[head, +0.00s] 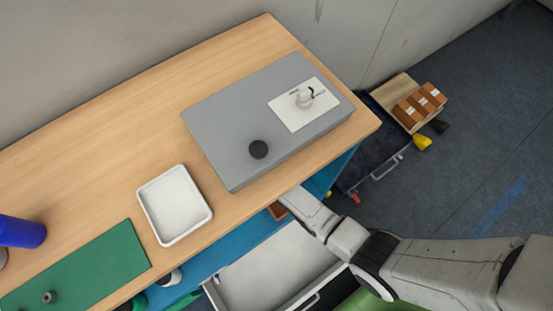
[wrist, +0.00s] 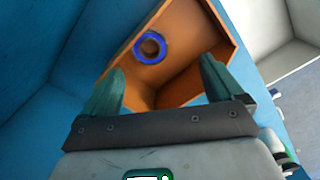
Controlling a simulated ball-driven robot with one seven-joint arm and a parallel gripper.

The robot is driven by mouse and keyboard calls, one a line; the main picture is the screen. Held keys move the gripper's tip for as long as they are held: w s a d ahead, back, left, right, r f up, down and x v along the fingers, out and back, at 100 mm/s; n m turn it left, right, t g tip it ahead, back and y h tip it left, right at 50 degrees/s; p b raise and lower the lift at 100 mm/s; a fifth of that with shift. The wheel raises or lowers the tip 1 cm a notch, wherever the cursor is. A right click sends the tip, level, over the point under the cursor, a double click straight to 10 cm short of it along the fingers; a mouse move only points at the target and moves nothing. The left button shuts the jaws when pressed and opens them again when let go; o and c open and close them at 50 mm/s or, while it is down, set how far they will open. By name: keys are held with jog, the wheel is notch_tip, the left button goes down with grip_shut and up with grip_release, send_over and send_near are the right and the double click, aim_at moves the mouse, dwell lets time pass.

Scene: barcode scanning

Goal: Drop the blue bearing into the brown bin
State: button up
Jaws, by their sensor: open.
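The blue bearing (wrist: 138,50), a ring with a dark centre, shows inside the brown bin (wrist: 190,80) in the wrist view, against an inner face near the upper left wall. I cannot tell for sure whether it lies still or is falling. My gripper (wrist: 162,66) is open over the bin, with its two green fingers spread apart and nothing between them. In the head view, only a small part of the brown bin (head: 277,211) shows below the table edge. There my gripper is hidden under the table, and the bearing is not visible.
The bin sits among blue shelf walls (wrist: 50,45). The wooden table (head: 110,130) above holds a grey box (head: 215,150), a white tray (head: 175,205) and a green mat (head: 90,270). A pale open drawer (head: 270,265) lies close to my arm. A dark cart (head: 365,150) stands beyond.

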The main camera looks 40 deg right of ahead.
notch_tip(320, 180, up, 11)
jog(key=p, duration=0.2)
jog(key=shift+f, duration=0.15)
dwell(0.4)
